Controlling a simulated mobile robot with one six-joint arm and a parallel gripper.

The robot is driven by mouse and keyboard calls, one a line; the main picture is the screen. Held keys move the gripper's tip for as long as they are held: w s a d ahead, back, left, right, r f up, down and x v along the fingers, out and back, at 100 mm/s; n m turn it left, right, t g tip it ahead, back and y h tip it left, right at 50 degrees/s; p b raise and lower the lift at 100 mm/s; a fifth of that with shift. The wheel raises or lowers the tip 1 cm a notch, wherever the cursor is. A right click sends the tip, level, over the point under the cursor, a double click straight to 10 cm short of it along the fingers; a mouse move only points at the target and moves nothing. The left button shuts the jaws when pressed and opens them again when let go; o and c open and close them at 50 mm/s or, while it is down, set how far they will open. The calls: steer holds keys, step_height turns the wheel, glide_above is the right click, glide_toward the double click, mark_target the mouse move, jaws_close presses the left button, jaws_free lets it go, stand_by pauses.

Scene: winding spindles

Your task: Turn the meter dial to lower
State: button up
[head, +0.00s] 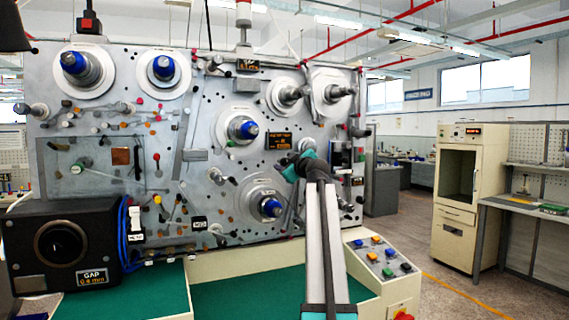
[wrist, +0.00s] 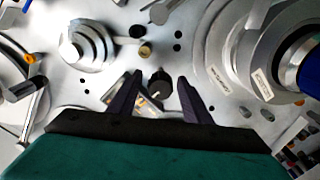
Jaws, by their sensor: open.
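The meter dial (wrist: 160,86) looks like a small black knob with a white pointer mark, in the middle of the wrist view. A pale plate with orange marks (wrist: 146,102) shows just below it, partly hidden by my gripper. My gripper (wrist: 159,78) is open, one dark finger on each side of the knob in the picture. I cannot tell whether the fingers touch it or how far off it is. In the head view my gripper (head: 298,165) is up at the right part of the grey machine panel, and I cannot make out the knob behind it.
The panel (head: 215,110) carries several spindles, with a blue-capped spindle (head: 268,205) left of my gripper. A black label (head: 279,141) sits above left. A black gap box (head: 62,245) stands at left, a button console (head: 383,258) at lower right.

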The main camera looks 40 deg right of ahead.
steer(key=shift+w, duration=0.15)
steer(key=c, duration=1.1)
steer(key=shift+o, duration=0.2)
